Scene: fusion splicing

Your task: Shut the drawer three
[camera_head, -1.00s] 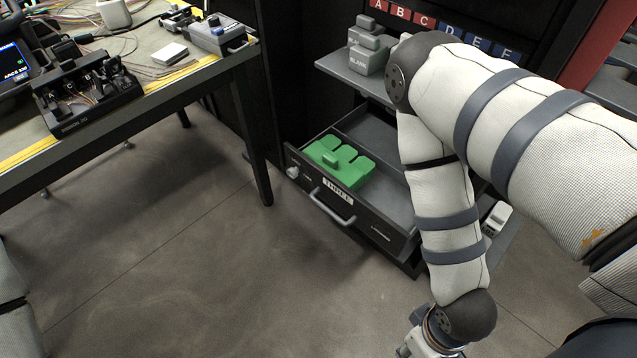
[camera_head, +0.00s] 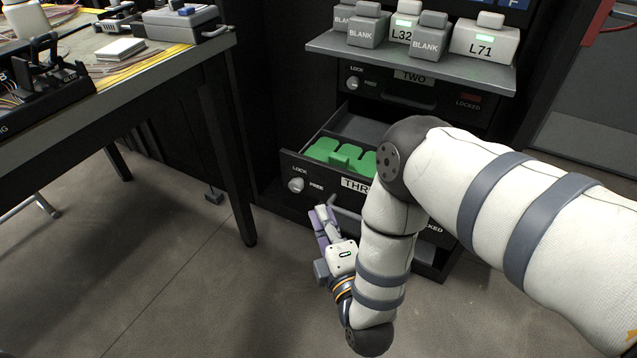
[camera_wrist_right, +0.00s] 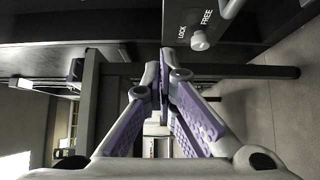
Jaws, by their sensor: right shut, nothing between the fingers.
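Drawer three (camera_head: 322,181) is pulled out of the dark cabinet, with a green insert (camera_head: 337,152) inside. Its label is partly hidden by my right arm, and most of its handle (camera_head: 347,214) is hidden too. A round lock knob (camera_head: 295,185) sits at the left of its front, between LOCK and FREE marks. My right gripper (camera_head: 321,214), with purple finger pads, is shut and empty, just in front of the drawer front below the knob. In the right wrist view the shut fingertips (camera_wrist_right: 164,76) are beside the knob (camera_wrist_right: 200,41); contact cannot be told. My left gripper is not in view.
Drawer two (camera_head: 395,93) above is closed, with a red LOCKED mark. A grey shelf (camera_head: 400,58) above it bears several blocks. The worktable (camera_head: 165,66) stands at left, its leg (camera_head: 232,165) near the drawer. The floor in front is clear.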

